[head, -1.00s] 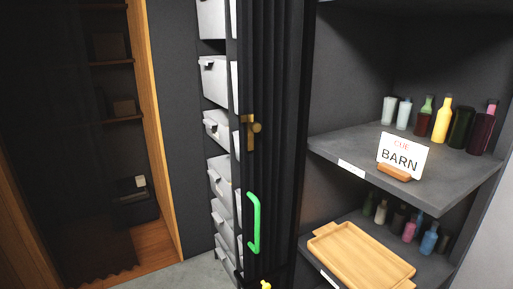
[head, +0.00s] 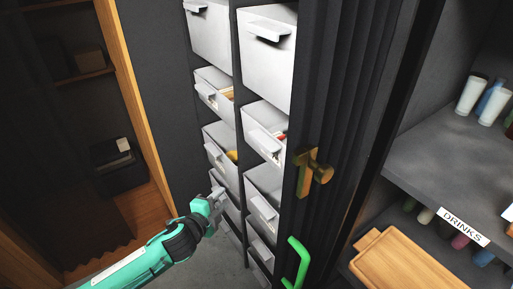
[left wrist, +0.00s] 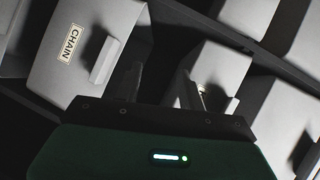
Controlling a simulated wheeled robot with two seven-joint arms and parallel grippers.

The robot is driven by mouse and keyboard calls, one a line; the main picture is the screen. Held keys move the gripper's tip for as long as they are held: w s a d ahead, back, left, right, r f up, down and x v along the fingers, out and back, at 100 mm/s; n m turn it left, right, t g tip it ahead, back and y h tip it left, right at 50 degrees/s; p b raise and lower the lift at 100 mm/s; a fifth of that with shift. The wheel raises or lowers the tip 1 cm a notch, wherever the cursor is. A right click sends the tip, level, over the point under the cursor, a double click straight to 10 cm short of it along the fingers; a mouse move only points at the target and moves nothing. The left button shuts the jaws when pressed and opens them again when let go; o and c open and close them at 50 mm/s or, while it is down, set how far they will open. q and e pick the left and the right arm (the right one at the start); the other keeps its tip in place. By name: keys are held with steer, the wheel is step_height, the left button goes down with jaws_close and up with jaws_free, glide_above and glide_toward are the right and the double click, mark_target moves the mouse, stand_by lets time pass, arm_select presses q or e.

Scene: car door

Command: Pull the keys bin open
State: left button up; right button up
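Light grey bins with lip handles stand in two columns behind a dark folding door. I cannot read a "keys" label on any of them, so I cannot tell which is the keys bin. My left gripper (head: 213,205) reaches in from the lower left and is in front of the lower bins of the left column. In the left wrist view its two fingers (left wrist: 160,88) stand apart with nothing seen between them. That view shows a bin labelled CHAIN (left wrist: 95,30) at the left and another bin (left wrist: 218,75) past the fingers. My right gripper is not in view.
The dark folding door (head: 345,130) with a brass latch (head: 313,172) and green handle (head: 297,262) partly covers the right bin column. To its right is a shelf (head: 450,165) with cups, a DRINKS label (head: 464,226) and a wooden tray (head: 405,268). A curtained wooden alcove is at left.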

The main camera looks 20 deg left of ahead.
mark_target(259, 145)
arm_select(q)
steer(key=s+d+r+m+t+h, duration=0.1)
steer(key=s+d+r+m, duration=0.15)
steer(key=r, duration=0.55)
steer(key=s+d+r+m+t+h, duration=0.1)
steer(key=s+d+r+m+h, duration=0.15)
steer(key=r, duration=0.55)
steer(key=shift+n+y, duration=0.35)
steer(key=shift+n, duration=0.15)
steer(key=p+x, duration=0.2)
steer(key=x, duration=0.2)
steer(key=r+p+x, duration=0.1)
steer(key=p+x, duration=0.1)
steer(key=x, duration=0.2)
steer(key=p+x, duration=0.1)
steer(key=x, duration=0.4)
steer(key=shift+d+r+p, duration=0.15)
steer(key=shift+d+p, duration=0.1)
steer(key=shift+p, duration=0.15)
steer(key=shift+w+d, duration=0.15)
steer(key=shift+w, duration=0.4)
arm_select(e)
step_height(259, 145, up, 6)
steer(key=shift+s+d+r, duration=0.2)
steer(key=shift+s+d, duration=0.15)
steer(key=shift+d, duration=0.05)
arm_select(q)
jaws_close()
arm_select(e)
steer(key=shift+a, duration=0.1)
